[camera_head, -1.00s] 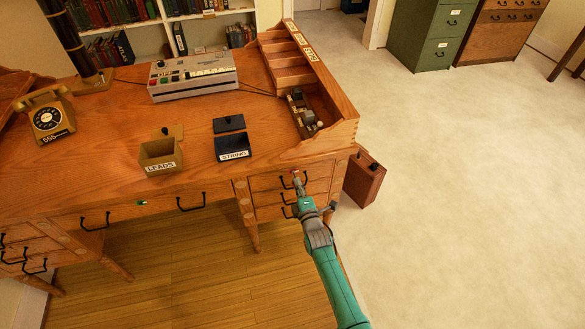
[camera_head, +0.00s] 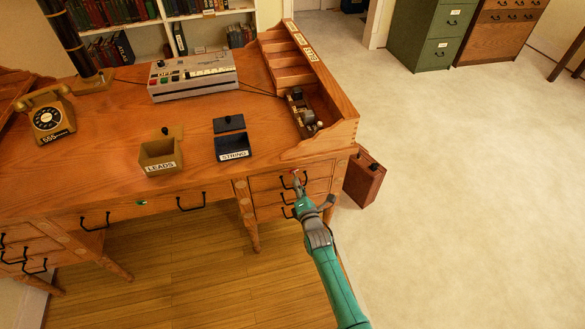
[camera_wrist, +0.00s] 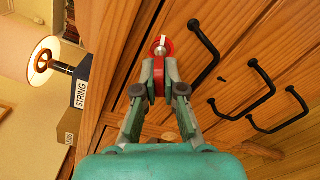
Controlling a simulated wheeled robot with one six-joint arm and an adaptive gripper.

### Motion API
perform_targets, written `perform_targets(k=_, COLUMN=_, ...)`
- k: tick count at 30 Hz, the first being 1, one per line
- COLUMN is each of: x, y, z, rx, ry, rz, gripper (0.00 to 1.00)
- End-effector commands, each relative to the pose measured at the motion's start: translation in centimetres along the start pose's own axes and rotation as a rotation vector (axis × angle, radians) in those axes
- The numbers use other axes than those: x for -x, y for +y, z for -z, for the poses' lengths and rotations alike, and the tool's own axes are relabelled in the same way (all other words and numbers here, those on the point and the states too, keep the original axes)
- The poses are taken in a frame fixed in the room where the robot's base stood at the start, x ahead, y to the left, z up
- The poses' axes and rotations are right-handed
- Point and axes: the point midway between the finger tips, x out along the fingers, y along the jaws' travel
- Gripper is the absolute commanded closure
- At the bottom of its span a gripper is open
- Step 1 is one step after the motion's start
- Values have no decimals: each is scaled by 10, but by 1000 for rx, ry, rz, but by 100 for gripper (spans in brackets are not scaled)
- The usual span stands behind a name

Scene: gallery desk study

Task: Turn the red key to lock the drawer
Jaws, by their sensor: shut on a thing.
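The red key (camera_wrist: 158,68) sits at the face of the top right drawer (camera_wrist: 216,13), beside its black handle (camera_wrist: 204,50). In the head view a small red bit of the key (camera_head: 294,171) shows just beyond my gripper (camera_head: 297,183). In the wrist view my gripper (camera_wrist: 158,85) is shut on the key, with the key's red part between the fingertips. A round red piece with a pale slot-like mark shows ahead of the fingertips. The drawer appears closed. The key's tip is hidden.
More drawers with black handles (camera_head: 290,211) lie below. On the desk top (camera_head: 95,190) stand a LEADS box (camera_head: 160,155), a STRING box (camera_head: 233,147), a telephone (camera_head: 47,115) and a grey machine (camera_head: 193,76). A brown case (camera_head: 363,182) stands on the floor at right.

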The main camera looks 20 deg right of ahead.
Motion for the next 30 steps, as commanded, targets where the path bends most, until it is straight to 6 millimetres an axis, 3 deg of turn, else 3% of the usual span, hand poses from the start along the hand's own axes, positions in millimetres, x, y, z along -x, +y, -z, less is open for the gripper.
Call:
perform_targets(k=8, x=-1, y=2, z=-2, rx=8, ry=-3, rz=-5, gripper=100)
perform_targets(k=18, x=-1, y=2, z=-2, rx=250, ry=-4, rz=-5, gripper=100)
perform_targets(k=30, x=-1, y=2, z=-2, rx=307, ry=-4, rz=-5, gripper=100)
